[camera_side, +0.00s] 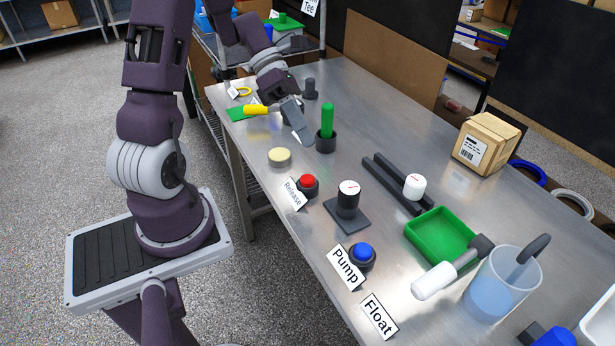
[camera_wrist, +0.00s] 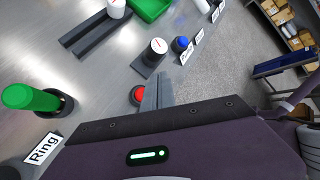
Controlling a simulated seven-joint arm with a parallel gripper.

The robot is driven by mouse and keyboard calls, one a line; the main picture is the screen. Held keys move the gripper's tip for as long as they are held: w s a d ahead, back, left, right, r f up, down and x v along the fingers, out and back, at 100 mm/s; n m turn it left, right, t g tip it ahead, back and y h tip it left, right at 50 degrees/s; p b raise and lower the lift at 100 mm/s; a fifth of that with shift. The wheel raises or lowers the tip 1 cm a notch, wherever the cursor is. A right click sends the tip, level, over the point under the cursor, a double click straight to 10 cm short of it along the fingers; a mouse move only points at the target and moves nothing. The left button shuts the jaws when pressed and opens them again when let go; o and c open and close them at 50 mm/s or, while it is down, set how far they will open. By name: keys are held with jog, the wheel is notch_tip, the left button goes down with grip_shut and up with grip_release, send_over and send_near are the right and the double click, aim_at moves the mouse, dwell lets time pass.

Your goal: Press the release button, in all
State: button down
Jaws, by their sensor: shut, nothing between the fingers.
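The release button is a red dome (camera_side: 307,181) on a black round base, with a "Release" label beside it on the steel table. It also shows in the wrist view (camera_wrist: 137,94), just left of my fingers. My gripper (camera_side: 304,138) is shut and empty. In the side view its fingers point down, above the table beside the green post and some way up-picture from the button. In the wrist view my gripper (camera_wrist: 157,80) shows its fingers together, and they hide part of the button's right side. The fingertips look apart from the button.
A green post (camera_side: 327,120) stands in a black cup near my fingers. A green tray (camera_side: 441,237) and a beaker (camera_side: 499,288) are farther right.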

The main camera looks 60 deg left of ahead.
jog(key=shift+f, duration=3.5)
jog(key=shift+f, duration=0.1)
jog(key=shift+f, duration=0.3)
jog(key=shift+f, duration=0.5)
jog(key=shift+r, duration=0.95)
jog(key=shift+r, duration=2.55)
